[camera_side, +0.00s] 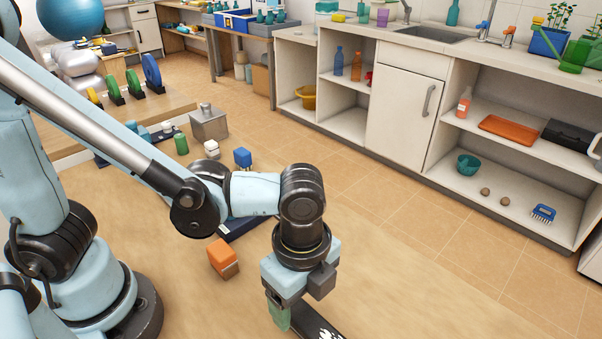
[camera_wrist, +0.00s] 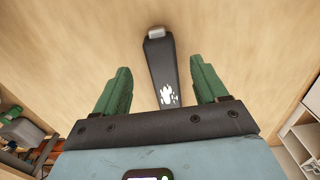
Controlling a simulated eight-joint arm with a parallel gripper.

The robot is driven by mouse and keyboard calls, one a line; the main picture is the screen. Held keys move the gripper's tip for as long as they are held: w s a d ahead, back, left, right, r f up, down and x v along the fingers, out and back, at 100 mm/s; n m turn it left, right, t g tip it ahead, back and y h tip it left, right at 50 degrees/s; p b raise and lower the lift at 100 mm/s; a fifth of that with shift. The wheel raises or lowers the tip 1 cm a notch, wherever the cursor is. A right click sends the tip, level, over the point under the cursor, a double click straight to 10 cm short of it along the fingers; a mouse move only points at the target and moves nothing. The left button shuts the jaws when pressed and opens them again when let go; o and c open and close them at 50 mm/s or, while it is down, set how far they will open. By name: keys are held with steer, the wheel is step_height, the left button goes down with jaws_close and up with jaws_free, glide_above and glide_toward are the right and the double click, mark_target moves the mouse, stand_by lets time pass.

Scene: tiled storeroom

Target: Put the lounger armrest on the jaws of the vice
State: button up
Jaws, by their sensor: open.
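The lounger armrest, as I take it, is a long dark piece with white marks and a grey end; it lies on the wooden surface in the wrist view (camera_wrist: 160,62). Its lower part shows at the bottom edge of the side view (camera_side: 326,334). My gripper (camera_wrist: 158,66) is open, with one green finger on each side of the armrest and a gap visible on both sides. In the side view my gripper (camera_side: 284,320) points down, partly cut off by the frame. I cannot make out the vice for certain in either view.
An orange block (camera_side: 223,258) stands left of my gripper. A dark blue flat item (camera_side: 243,230) lies partly behind my arm. Floor to the right is clear.

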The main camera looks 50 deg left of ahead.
mark_target(306, 316)
steer(key=f, duration=0.1)
steer(key=d+f, duration=0.1)
steer(key=f, duration=0.1)
steer(key=shift+w+f, duration=0.15)
steer(key=shift+f, duration=0.1)
steer(key=shift+a+f, duration=0.1)
steer(key=shift+f, duration=0.6)
steer(key=shift+c, duration=0.4)
steer(key=c, duration=1.2)
steer(key=shift+r, duration=0.2)
